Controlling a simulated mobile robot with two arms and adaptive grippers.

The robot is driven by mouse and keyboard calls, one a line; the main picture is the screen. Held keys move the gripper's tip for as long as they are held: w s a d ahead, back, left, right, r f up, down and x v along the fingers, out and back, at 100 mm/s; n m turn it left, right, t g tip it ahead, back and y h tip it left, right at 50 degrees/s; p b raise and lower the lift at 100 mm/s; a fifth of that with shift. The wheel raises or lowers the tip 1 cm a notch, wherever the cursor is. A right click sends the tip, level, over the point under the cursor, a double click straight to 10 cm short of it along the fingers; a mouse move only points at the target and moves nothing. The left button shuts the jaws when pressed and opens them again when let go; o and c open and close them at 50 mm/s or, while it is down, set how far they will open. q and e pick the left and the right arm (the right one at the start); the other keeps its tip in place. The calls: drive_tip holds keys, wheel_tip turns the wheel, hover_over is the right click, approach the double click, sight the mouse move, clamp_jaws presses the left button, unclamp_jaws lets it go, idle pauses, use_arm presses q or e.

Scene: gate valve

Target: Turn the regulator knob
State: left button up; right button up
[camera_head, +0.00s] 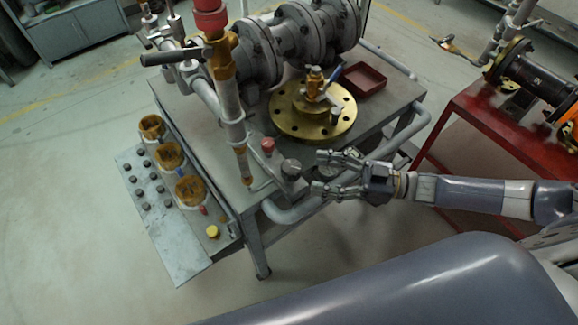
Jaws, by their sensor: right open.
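A dark grey round knob (291,169) stands at the near right corner of the grey workbench (215,150). A smaller red knob (267,146) stands just behind and left of it. I cannot tell for certain which one is the regulator knob. My right gripper (317,171) comes in from the right, with its fingers spread apart and pointing left. Its fingertips are just right of the dark knob and appear apart from it. A dark rounded part shows between the fingers, partly hidden by them. My left gripper is not in view.
A brass flange (312,121) and a red tray (362,80) are on the bench, behind my right gripper. A vertical pipe (231,115) rises left of the knobs. A grey tube rail (290,213) runs along the bench edge. A red table (500,135) stands right.

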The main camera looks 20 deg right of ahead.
sight(290, 166)
drive_tip(key=p+x, duration=0.1)
drive_tip(key=x, duration=0.7)
drive_tip(key=shift+c, duration=0.3)
drive_tip(key=c, duration=1)
